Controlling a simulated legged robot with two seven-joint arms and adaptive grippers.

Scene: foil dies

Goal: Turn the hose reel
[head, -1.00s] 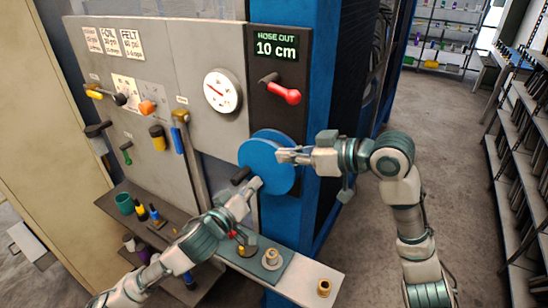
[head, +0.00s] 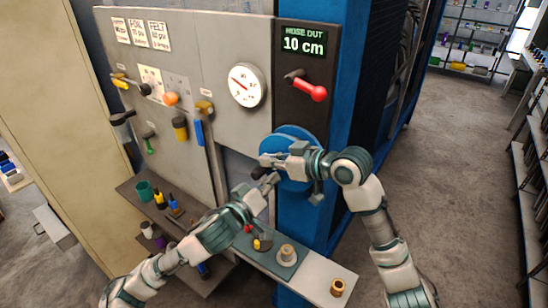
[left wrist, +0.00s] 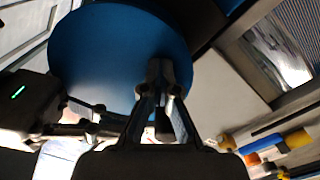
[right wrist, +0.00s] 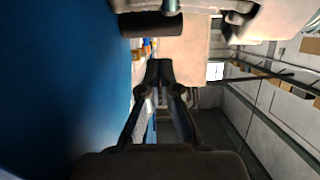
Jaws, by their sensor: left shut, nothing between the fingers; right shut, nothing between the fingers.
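The hose reel (head: 292,135) is a blue disc on the front of the blue post. A dark stub handle (head: 258,173) stands out at its lower left. The display (head: 304,44) above reads "HOSE OUT 10 cm". My right gripper (head: 264,160) is shut and empty, in front of the reel, close above the handle. My left gripper (head: 271,180) is shut and empty, just right of and below the handle. Contact cannot be told. The blue disc fills much of the left wrist view (left wrist: 115,50). In the right wrist view, the disc (right wrist: 60,90) is at left, with a dark cylinder (right wrist: 152,25) above the fingertips.
A red-knobbed lever (head: 312,90) and a gauge (head: 246,86) are above the reel. A grey panel (head: 190,50) with several valves and handles is to the left. A shelf (head: 318,280) with brass fittings lies below. Open floor is at right.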

